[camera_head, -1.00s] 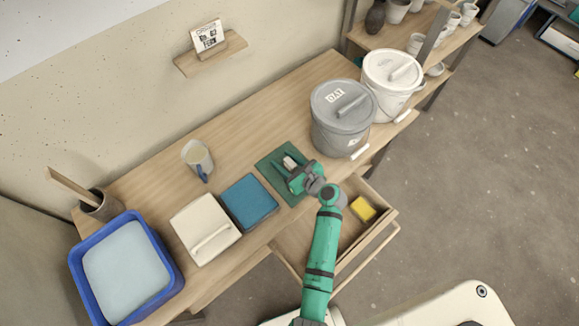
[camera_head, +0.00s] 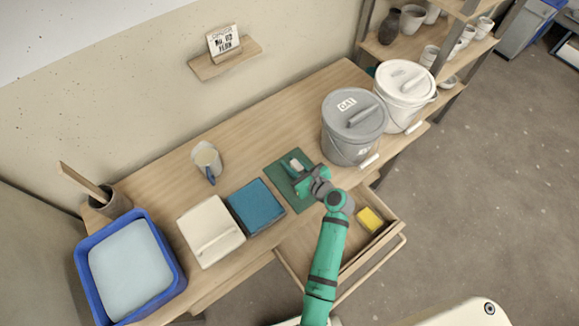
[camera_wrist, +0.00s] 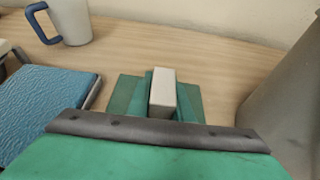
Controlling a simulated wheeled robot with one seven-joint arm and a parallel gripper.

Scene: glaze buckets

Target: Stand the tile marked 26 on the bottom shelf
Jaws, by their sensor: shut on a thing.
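A small pale block-like tile (camera_wrist: 163,92) stands between the fingers of my gripper (camera_wrist: 162,100) in the wrist view. My gripper is shut on it, over a dark green mat (camera_wrist: 122,95). In the head view the tile (camera_head: 296,164) shows as a small white piece at my gripper (camera_head: 300,172), above the mat (camera_head: 277,172). No number can be read on it. I cannot tell whether it still touches the mat. A wooden shelf rack (camera_head: 455,45) stands at the upper right; its lower part is partly hidden by the buckets.
A grey lidded bucket (camera_head: 352,140) and a white one (camera_head: 405,95) stand right of my gripper. A blue tile-like box (camera_head: 255,207), a cream box (camera_head: 210,230), a jug (camera_head: 206,160) and a blue basin (camera_head: 130,265) are left. An open drawer (camera_head: 345,245) holds a yellow sponge (camera_head: 370,220).

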